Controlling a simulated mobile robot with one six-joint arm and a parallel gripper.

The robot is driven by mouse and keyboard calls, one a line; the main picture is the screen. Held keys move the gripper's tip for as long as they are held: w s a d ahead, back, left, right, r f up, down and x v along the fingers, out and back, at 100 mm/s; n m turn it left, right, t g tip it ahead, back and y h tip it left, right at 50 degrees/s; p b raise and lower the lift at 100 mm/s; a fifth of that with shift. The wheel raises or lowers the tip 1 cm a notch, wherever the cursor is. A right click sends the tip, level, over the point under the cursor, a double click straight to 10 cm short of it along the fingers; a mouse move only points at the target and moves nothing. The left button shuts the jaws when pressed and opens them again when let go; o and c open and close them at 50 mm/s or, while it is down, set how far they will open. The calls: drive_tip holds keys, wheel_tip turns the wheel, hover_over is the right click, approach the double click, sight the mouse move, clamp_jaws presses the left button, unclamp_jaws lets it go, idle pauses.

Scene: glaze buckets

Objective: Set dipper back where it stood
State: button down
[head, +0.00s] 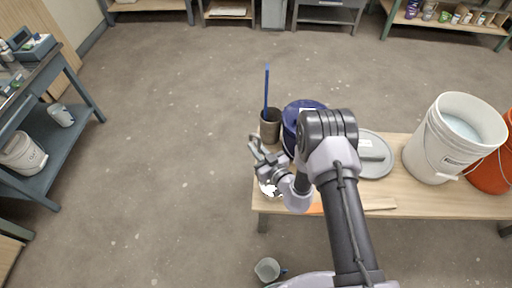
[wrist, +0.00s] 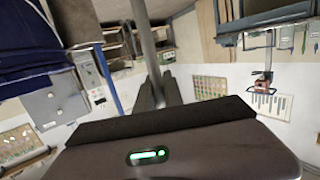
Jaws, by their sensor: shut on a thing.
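My gripper (head: 256,148) is over the left end of the wooden table (head: 380,204), in front of a dark grey can. In the wrist view its fingers (wrist: 158,92) are closed on a slim grey rod (wrist: 143,38), which I take for the handle of the dipper. The rod runs out of the top of that view, so its far end is hidden there. In the head view I cannot make out the dipper clearly. A pale, bright round thing (head: 268,188) shows just below my gripper, partly covered by my wrist.
The can (head: 270,128) has a blue stick (head: 267,88) upright in it. A blue bucket (head: 291,125) stands right of it, partly behind my arm. A grey lid (head: 376,166), a white bucket (head: 438,150) and an orange bucket (head: 493,172) are further right. A jug (head: 267,269) is on the floor.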

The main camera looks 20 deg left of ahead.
drive_tip(key=shift+f+b, duration=0.4)
drive_tip(key=shift+f, duration=0.1)
drive_tip(key=c, duration=0.6)
unclamp_jaws()
idle(0.7)
drive_tip(key=s+d+r+p, duration=0.1)
drive_tip(key=s+d+p, duration=0.1)
drive_tip(key=d, duration=0.5)
drive_tip(key=s+d+r+p, duration=0.1)
drive_tip(key=s+d+p, duration=0.1)
drive_tip(key=d, duration=0.6)
drive_tip(key=shift+s+r, duration=0.25)
drive_tip(key=shift+s, duration=0.25)
drive_tip(key=shift+d, duration=0.1)
drive_tip(key=shift+r, duration=0.1)
